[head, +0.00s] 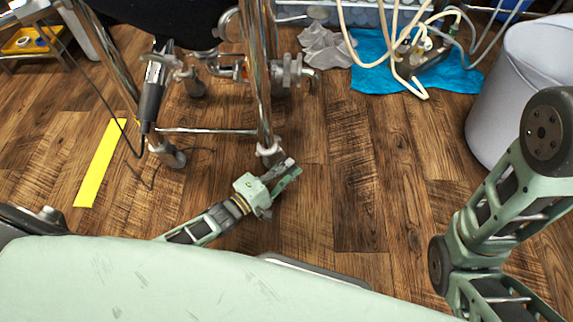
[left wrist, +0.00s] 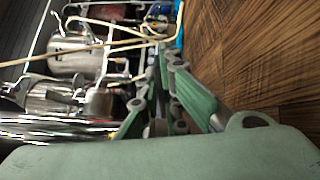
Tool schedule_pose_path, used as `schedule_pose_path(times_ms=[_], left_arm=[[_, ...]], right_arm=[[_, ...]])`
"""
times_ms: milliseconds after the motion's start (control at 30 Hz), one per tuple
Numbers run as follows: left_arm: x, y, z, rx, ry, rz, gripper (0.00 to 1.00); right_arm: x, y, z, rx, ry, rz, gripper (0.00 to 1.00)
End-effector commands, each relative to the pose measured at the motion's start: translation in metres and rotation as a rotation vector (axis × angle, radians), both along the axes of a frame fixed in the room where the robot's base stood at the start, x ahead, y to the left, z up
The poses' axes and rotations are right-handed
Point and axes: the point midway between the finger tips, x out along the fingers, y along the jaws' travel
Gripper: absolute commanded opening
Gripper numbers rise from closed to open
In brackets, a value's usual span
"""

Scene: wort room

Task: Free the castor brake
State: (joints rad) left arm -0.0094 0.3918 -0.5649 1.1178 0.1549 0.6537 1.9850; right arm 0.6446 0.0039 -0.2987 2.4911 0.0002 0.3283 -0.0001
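A shiny metal stand (head: 262,95) with pipes and valves stands on the wood floor. The near right leg ends in a pale metal foot (head: 270,151); another foot (head: 172,157) is at the near left. I cannot make out a castor brake lever at this size. My left gripper (head: 292,170) is low over the floor, just in front and right of the near right foot, fingers pointing up-right. It looks empty; its finger gap is unclear. In the left wrist view its fingers (left wrist: 168,75) are beside shiny metal parts. My right gripper is out of view.
A thin metal crossbar (head: 208,131) joins the near legs. A black cable hangs left, near a yellow floor strip (head: 101,163). A blue cloth (head: 370,62) with hoses lies behind; a grey bin (head: 515,90) stands right. The floor right of my left gripper is clear.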

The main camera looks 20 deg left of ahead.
Motion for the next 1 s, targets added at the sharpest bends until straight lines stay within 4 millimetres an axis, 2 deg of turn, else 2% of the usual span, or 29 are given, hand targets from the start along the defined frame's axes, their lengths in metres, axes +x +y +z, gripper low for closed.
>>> schedule_pose_path(times_ms=[300,833,867,1000], left_arm=[[0.0002,0.0021,0.0043,-0.109,0.063,0.000,0.00],[0.0003,0.0023,0.0048,-0.134,0.076,0.001,0.00],[0.0003,0.0023,0.0048,-0.134,0.076,0.001,0.06],[0.0004,0.0020,0.0050,-0.133,0.075,0.001,0.18]], right_arm=[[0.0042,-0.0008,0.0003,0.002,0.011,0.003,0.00],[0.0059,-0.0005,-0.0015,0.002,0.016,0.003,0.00],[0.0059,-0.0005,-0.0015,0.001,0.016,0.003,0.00],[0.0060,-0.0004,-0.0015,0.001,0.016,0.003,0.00]])
